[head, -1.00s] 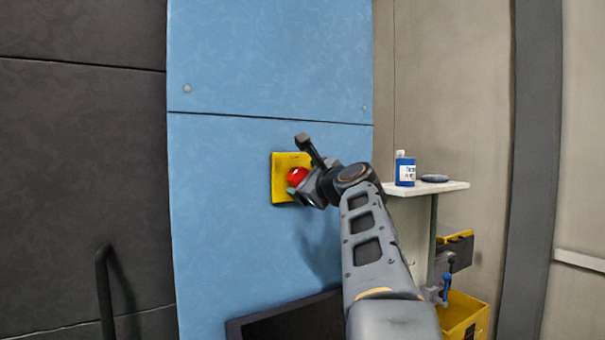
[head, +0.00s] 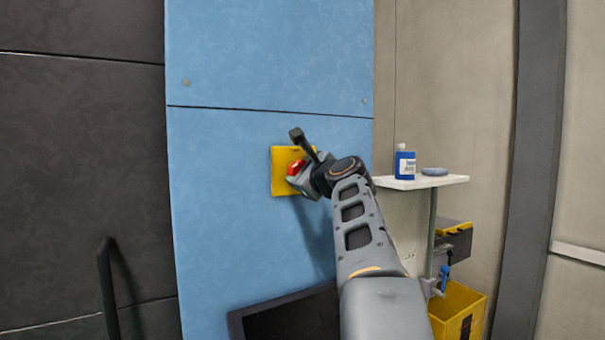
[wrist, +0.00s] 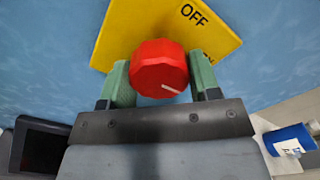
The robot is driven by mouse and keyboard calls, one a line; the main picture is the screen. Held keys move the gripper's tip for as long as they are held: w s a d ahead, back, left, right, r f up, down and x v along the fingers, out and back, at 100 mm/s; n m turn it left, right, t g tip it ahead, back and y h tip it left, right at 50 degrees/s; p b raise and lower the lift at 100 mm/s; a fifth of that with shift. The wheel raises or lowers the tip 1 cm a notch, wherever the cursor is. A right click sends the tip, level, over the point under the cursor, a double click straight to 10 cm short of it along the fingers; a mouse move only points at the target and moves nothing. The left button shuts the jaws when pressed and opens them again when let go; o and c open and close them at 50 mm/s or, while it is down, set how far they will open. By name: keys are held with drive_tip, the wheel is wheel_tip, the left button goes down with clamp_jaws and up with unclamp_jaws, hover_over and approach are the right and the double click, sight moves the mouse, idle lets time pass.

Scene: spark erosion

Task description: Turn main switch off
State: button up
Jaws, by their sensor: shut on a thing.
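The main switch is a red knob (head: 296,167) on a yellow plate (head: 283,184) fixed to a blue panel. In the wrist view the red knob (wrist: 158,68) has a white mark pointing to the lower right. The yellow plate (wrist: 125,30) shows "OFF" at its upper right, and other lettering is partly hidden by a finger. My gripper (wrist: 160,82) has its green fingers on both sides of the knob and is shut on it. In the head view my gripper (head: 300,180) reaches the plate from the right and covers part of it.
A white shelf (head: 440,182) at the right holds a blue bottle (head: 405,166) and a dark round object (head: 434,171). Below are a yellow bin (head: 455,308) and a blue-handled clamp (head: 444,275). A dark screen (head: 285,318) sits under the plate.

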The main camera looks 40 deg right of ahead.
drive_tip(key=shift+c, duration=1.1)
drive_tip(key=shift+n, duration=0.3)
drive_tip(key=n+b, duration=0.1)
drive_tip(key=n, duration=0.1)
drive_tip(key=shift+f+n+b, duration=0.1)
drive_tip(key=shift+n+b, duration=0.3)
drive_tip(key=n+b, duration=0.2)
drive_tip(key=n, duration=0.3)
drive_tip(key=n+b, duration=0.1)
drive_tip(key=n, duration=0.3)
drive_tip(key=shift+n+b, duration=0.3)
drive_tip(key=shift+n, duration=0.1)
drive_tip(key=shift+n+b, duration=0.6)
drive_tip(key=shift+n, duration=1.7)
